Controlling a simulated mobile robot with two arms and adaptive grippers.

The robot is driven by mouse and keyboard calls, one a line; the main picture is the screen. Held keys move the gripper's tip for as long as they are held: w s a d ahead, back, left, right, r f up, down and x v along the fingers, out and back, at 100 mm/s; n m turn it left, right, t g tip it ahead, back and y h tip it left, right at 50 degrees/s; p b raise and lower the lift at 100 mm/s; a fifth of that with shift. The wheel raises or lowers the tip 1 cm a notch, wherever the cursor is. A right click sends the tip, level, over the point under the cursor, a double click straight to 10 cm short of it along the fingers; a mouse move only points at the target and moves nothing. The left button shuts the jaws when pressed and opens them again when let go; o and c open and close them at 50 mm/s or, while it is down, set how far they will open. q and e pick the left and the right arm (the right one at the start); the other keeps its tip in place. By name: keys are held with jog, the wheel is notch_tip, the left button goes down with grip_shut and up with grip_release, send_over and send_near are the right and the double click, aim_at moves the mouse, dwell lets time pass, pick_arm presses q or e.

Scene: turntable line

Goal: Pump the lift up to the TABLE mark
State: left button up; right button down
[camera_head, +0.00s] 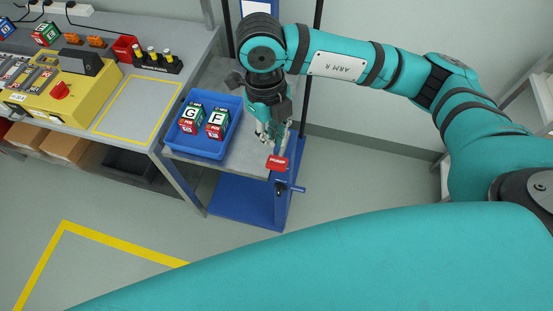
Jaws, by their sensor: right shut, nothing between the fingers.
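The lift has a blue base (240,203), a grey platform (250,163) and dark uprights (318,18) at the back. A blue tray (207,154) on the platform holds two lettered cubes, G (191,117) and F (217,121). A red labelled part (277,163) sits at the platform's front right, with a blue handle-like part (291,187) below it. My right gripper (268,137) points down over the platform's right side, just above the red part. It is shut and empty; I cannot tell whether it touches anything. The TABLE mark is not readable. My left gripper is out of view.
Floor is open in front, with yellow marking (110,236). My teal arm link covers the lower right.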

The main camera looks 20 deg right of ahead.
aim_at(276, 161)
jog(key=shift+s+d+f+b, duration=0.15)
jog(key=shift+f+b, duration=0.6)
jog(key=shift+f, duration=0.85)
jog(key=shift+s+f+b, duration=0.15)
jog(key=shift+f+b, duration=0.55)
jog(key=shift+f, duration=0.85)
